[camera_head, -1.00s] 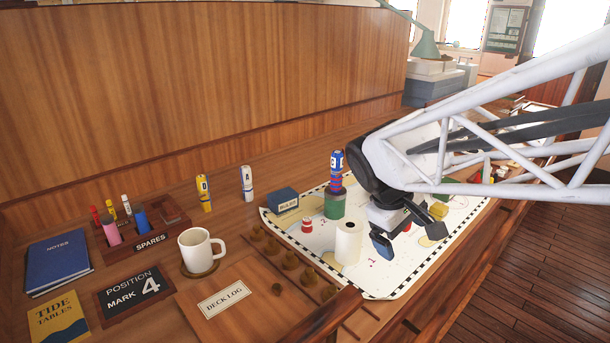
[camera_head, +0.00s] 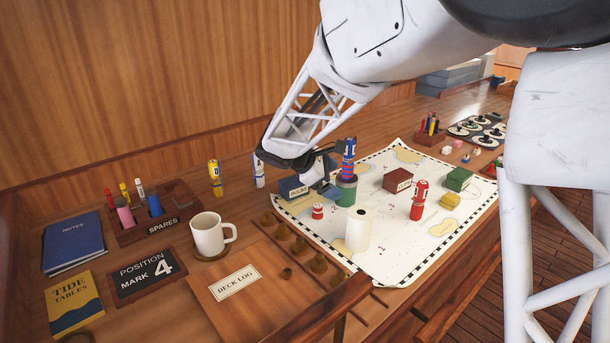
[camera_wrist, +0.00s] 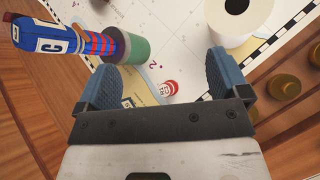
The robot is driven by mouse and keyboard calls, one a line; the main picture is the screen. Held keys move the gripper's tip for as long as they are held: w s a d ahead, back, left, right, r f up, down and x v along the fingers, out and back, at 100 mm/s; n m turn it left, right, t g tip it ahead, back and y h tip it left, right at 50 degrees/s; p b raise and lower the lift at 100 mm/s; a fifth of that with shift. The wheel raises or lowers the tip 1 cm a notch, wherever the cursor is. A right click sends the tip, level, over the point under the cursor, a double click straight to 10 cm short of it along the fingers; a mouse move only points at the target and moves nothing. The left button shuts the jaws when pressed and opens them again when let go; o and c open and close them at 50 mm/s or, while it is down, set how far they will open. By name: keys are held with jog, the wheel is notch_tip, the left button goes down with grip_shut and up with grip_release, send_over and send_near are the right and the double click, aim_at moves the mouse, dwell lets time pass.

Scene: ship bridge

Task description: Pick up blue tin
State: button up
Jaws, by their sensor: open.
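The blue tin (camera_head: 293,187), a small box with a white label, stands near the back left edge of the white chart (camera_head: 395,255). I do not make it out in the wrist view. My gripper (camera_head: 324,186) is just right of the tin in the head view, pointing down, its fingers apart. I cannot tell whether it touches the tin. In the wrist view the blue-grey fingertips of my gripper (camera_wrist: 163,84) are wide apart with nothing held. A small red-and-white cylinder (camera_wrist: 168,88) shows beyond them on the chart.
A green can (camera_head: 346,190) with a blue-and-red bottle (camera_head: 348,160) on top stands close right of my gripper. A white roll (camera_head: 358,229) stands in front. A mug (camera_head: 207,234) is at left.

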jog(key=w+a+f+n+t+h, duration=0.1)
jog(key=w+a+f+n, duration=0.15)
jog(key=a, duration=0.25)
jog(key=w+a+f+n+t, duration=0.1)
jog(key=w+a+f, duration=0.1)
jog(key=w+a, duration=0.2)
jog(key=n+t, duration=0.3)
jog(key=n, duration=0.1)
send_near(282, 184)
jog(key=shift+h, duration=0.4)
jog(key=x, duration=0.4)
jog(key=shift+w+d+f, duration=0.1)
jog(key=shift+w+d, duration=0.1)
jog(key=shift+w, duration=0.1)
jog(key=shift+d, duration=0.1)
jog(key=shift+x, duration=1.3)
jog(key=shift+f, duration=0.1)
jog(key=shift+f+x, duration=0.25)
jog(key=shift+x, duration=2.2)
